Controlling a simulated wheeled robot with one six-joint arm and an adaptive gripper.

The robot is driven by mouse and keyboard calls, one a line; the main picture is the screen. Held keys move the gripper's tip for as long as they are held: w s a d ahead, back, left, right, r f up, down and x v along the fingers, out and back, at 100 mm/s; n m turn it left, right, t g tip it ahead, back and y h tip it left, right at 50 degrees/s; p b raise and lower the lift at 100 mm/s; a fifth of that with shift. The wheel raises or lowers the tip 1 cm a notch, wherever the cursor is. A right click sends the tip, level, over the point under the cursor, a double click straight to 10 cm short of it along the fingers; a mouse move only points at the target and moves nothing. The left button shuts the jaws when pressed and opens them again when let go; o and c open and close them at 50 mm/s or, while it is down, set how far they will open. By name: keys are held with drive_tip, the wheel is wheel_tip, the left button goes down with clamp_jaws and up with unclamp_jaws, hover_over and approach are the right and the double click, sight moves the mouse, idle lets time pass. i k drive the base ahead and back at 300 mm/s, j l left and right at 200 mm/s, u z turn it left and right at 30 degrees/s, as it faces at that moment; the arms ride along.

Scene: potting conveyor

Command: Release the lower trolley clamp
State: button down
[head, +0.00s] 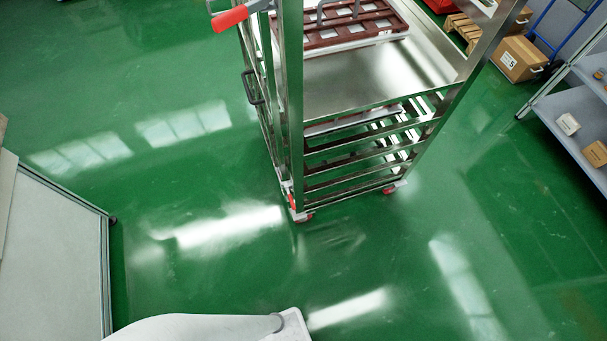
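A steel trolley (298,130) with several rails stands upright on the green floor, top centre. A red-gripped lever (230,18) sticks out to the left near its top. A dark loop-shaped handle (253,87) sits on its left side, lower down. My gripper is out of view; only a white part of my own body shows at the bottom.
A brown tray (345,38) lies on the trolley's upper shelf. A grey-panelled unit (55,255) stands at left. Shelving (575,120) with small boxes is at right, and a cardboard box (518,60) is behind it. The floor before the trolley is clear.

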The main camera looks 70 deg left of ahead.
sight(290, 196)
drive_tip(key=i+l+u, duration=0.1)
drive_tip(key=l, duration=0.25)
drive_tip(key=i+l, duration=0.25)
drive_tip(key=i+l+u, duration=0.15)
drive_tip(key=l, duration=0.3)
drive_tip(key=i+l, duration=0.15)
drive_tip(key=l, duration=0.2)
drive_tip(key=u, duration=2.15)
drive_tip(key=i+l+u, duration=0.1)
drive_tip(key=i+u, duration=0.3)
drive_tip(key=i, duration=0.1)
